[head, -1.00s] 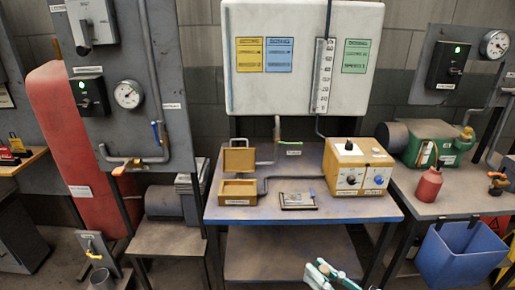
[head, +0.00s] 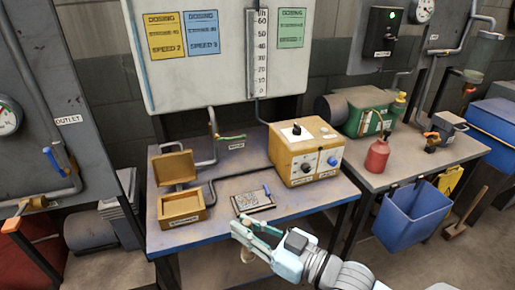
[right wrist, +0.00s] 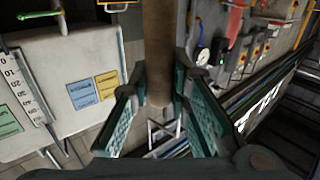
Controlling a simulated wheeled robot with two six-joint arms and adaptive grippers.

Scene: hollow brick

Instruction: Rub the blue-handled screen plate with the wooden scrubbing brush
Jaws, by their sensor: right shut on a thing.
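The screen plate (head: 250,202) lies flat on the table, a dark-framed grey plate with a small blue handle (head: 267,190) at its right side. My right gripper (head: 244,229) is in front of the plate, near the table's front edge. In the right wrist view its fingers (right wrist: 163,108) are shut on a brown wooden shaft (right wrist: 160,50), which looks like the scrubbing brush's handle. A small pale brown part of it (head: 247,256) shows below the fingers in the head view. Its bristles cannot be made out. My left gripper is not in view.
An open wooden box (head: 182,205) stands left of the plate, and a yellow control box (head: 304,153) stands behind it to the right. A red bottle (head: 377,155) is on the right-hand table, with a blue bin (head: 412,218) below.

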